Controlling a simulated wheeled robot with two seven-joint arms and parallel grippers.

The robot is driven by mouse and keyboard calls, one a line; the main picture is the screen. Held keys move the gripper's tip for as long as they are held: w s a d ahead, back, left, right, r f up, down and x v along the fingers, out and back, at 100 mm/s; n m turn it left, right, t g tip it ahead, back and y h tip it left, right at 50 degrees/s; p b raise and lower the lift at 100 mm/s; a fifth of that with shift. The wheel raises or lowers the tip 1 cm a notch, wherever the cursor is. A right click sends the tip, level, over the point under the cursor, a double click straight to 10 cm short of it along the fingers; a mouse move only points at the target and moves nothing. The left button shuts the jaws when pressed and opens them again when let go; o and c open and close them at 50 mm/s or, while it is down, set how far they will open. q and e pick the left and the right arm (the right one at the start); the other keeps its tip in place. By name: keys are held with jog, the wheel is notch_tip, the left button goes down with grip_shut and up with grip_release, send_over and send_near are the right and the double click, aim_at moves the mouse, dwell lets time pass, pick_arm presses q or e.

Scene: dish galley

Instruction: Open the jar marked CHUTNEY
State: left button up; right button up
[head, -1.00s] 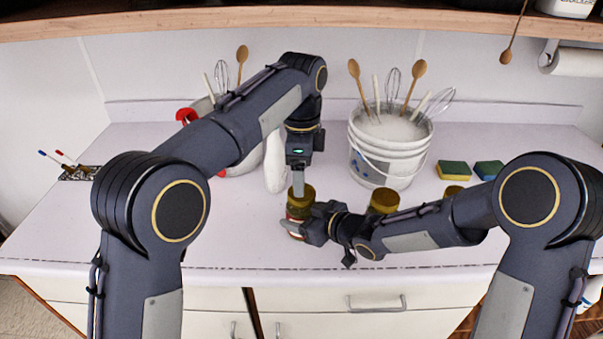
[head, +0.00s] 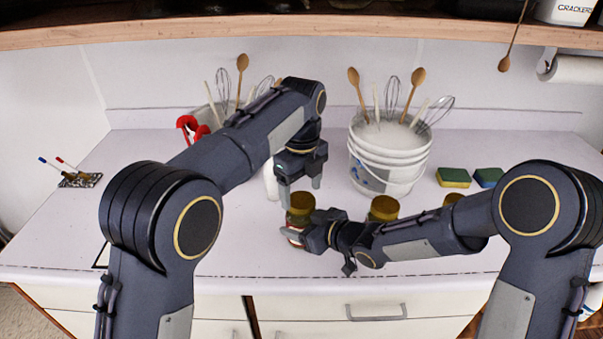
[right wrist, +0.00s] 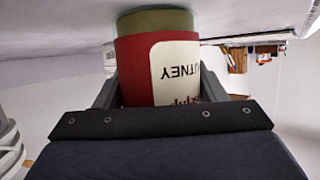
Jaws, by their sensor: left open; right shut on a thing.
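The CHUTNEY jar (head: 294,241) stands on the counter with its dark yellow lid (head: 301,203) on top. My right gripper (head: 301,233) is shut on the jar's body from the side, with a finger on each side in the right wrist view. My left gripper (head: 300,193) points down at the lid with its two fingers apart. I cannot tell whether they touch the lid.
Two more yellow-lidded jars (head: 383,208) (head: 452,199) stand to the right, partly behind my right arm. A white bucket of utensils (head: 385,165) is behind. Sponges (head: 453,177) lie at the right. A white bottle (head: 270,181) stands behind my left gripper. The front left counter is clear.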

pick_arm(q)
jog(key=shift+f, duration=0.95)
jog(key=shift+c, duration=0.3)
jog(key=c, duration=0.9)
jog(key=n, duration=0.4)
jog(key=shift+n, duration=0.4)
jog(key=shift+c, duration=0.2)
jog(key=n, duration=0.5)
jog(key=o, duration=1.1)
